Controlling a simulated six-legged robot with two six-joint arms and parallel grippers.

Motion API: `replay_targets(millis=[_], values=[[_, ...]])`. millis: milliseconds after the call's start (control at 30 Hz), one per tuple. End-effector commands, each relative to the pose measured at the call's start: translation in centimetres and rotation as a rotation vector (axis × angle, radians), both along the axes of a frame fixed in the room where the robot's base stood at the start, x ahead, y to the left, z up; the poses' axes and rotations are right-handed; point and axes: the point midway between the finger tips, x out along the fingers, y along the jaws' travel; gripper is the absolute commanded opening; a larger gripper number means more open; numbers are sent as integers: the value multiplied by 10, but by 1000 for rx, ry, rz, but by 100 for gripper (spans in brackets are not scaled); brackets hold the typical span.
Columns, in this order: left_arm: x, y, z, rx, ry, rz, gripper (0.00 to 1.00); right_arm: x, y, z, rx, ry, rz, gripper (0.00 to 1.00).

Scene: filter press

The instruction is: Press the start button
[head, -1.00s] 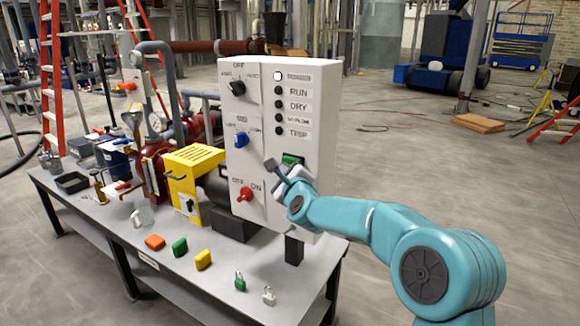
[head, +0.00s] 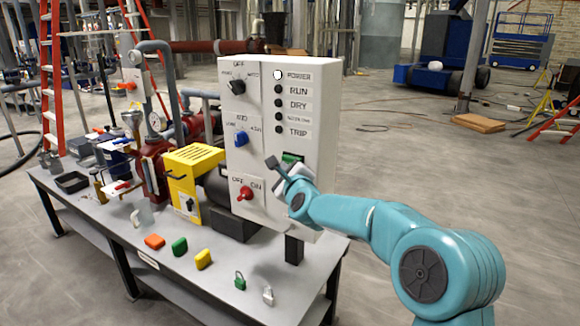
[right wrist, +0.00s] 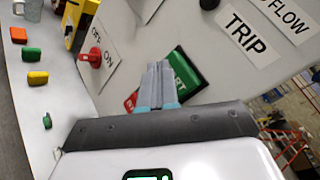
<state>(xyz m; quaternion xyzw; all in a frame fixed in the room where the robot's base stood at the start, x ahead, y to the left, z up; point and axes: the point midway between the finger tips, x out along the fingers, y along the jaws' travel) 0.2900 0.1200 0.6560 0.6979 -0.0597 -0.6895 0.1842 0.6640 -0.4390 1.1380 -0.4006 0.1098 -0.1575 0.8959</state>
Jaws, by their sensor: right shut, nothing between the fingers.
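The white control box (head: 262,130) stands upright at the table's right end. Its green START button (head: 292,158) shows behind my right gripper (head: 275,169). In the right wrist view, the green START button (right wrist: 189,73) is partly covered by the fingers of my right gripper (right wrist: 158,70), and a red button (right wrist: 131,101) shows beside it. The fingers are shut and empty, with their tips at the panel face by the START button. I cannot tell whether they touch it. My left gripper is not in view.
The panel also has a red switch (head: 246,193), a blue switch (head: 242,139), a black knob (head: 237,88) and a white lit POWER lamp (head: 278,75). Several tags and padlocks lie along the front of the grey table (head: 130,235).

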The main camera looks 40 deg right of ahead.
Motion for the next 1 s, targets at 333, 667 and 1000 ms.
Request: replay_targets(millis=[333, 667, 1000], values=[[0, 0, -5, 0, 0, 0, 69, 2, -4, 0, 0, 0, 0, 0], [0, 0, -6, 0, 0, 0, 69, 3, -6, -1, 0, 1, -1, 0], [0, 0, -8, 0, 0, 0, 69, 4, -10, -1, 0, -1, -2, 0]])
